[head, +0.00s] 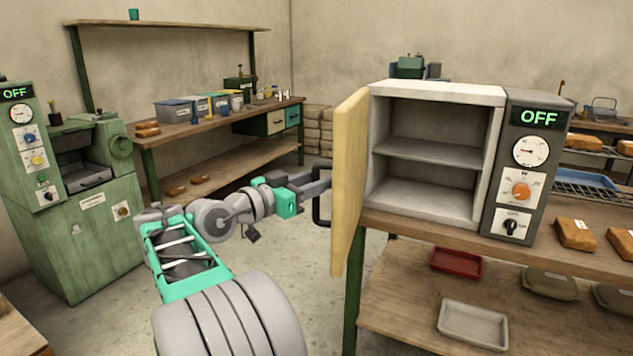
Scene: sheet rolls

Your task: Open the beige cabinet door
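The beige cabinet door (348,180) stands swung out to the left of the cabinet, seen nearly edge-on. The white cabinet (440,92) sits on a wooden bench, its inside in view with one empty shelf (428,152). A dark handle (318,208) shows on the door's outer side, at its left. My gripper (318,180) is at the door's left side, by the upper part of the handle. Its fingertips are partly hidden, and I cannot tell whether they are closed on the handle.
A control panel (521,165) reading OFF is on the cabinet's right. Red (456,262) and grey (473,325) trays lie on the lower shelf. A green machine (85,215) stands at left. A workbench (180,135) with bins is behind. Open floor lies between.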

